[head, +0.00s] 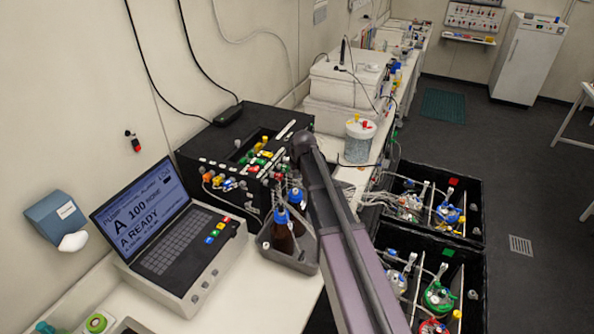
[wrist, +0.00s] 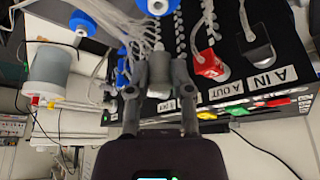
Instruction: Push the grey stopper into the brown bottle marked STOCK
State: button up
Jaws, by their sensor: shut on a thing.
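In the wrist view my gripper (wrist: 159,78) is shut on a small grey cylindrical piece, which looks like the grey stopper (wrist: 158,73). Its far end is hard to make out against the tubes behind it. In the head view two brown bottles with blue collars, a front one (head: 282,238) and a rear one (head: 299,218), stand upright in a grey tray (head: 275,259). No STOCK marking is readable, so I cannot tell which bottle is which. My arm hides my gripper in the head view. Blue collars (wrist: 82,23) also show in the wrist view, apart from the held piece.
A black box with coloured connectors (head: 235,165) stands behind the tray. A laptop-like console (head: 165,235) is to the left. Black crates (head: 470,275) with vessels stand at the right. Clear tubing (wrist: 105,25) hangs close around my fingers.

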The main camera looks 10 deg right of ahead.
aim_at(296, 194)
jog(key=shift+f, duration=0.15)
jog(key=shift+f+b, duration=2)
jog(key=shift+b, duration=0.15)
jog(key=shift+f+b, duration=1.05)
dwell(1.4)
jog(key=o, duration=0.9)
jog(key=shift+c, duration=0.2)
